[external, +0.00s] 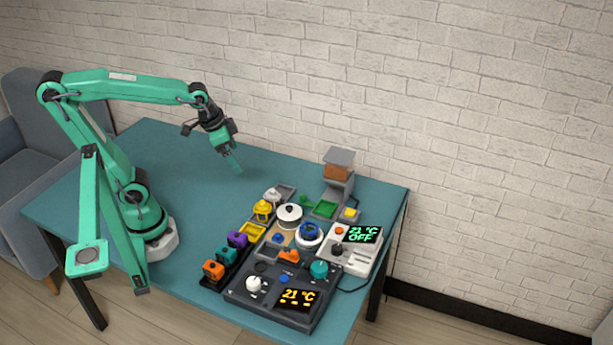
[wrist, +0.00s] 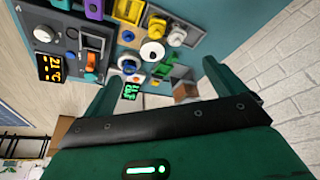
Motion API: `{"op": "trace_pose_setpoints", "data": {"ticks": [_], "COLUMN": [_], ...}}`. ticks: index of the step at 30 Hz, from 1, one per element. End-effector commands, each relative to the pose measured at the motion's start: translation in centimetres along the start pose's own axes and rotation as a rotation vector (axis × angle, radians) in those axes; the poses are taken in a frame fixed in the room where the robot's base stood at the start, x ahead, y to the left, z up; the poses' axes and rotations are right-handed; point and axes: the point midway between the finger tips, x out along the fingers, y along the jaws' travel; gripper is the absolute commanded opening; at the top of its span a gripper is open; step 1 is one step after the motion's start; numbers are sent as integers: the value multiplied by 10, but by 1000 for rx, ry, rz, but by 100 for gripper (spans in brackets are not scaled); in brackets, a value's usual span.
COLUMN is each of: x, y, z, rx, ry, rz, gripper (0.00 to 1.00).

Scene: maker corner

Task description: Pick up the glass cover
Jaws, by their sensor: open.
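I cannot make out a clear glass cover for certain. A round white lid-like piece with a dark knob (external: 289,214) sits mid-cluster on the table; it also shows in the wrist view (wrist: 152,53). A white ring-shaped piece with a blue top (external: 309,234) is to its right, and it shows in the wrist view (wrist: 130,65). My gripper (external: 236,168) is in the air over the table, up and left of the cluster. Its two green fingers (wrist: 160,72) are apart with nothing between them.
A dark control panel (external: 262,297) with orange digits stands at the front, a white panel (external: 367,256) with green digits at the right. Yellow, purple and orange knobbed pieces line the left. A grey stand with a brown block (external: 339,168) rises behind. The teal table (external: 180,165) is clear at left.

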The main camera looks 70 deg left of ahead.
Motion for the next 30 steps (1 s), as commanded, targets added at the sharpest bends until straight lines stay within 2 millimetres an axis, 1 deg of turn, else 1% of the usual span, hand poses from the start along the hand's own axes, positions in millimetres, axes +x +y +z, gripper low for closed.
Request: {"op": "trace_pose_setpoints", "data": {"ticks": [3,8,15,20,24,30], "x": [14,35,72,100,128,166], "y": [2,6,13,18,24,32], "z": [-15,-33,-57,-69,-78,-86], "rx": [29,69,128,168,204,250], "ry": [-41,-91,-165,-214,-258,-313], "rz": [7,16,31,42,52,66], "gripper": [95,95,95,95,95,95]}}
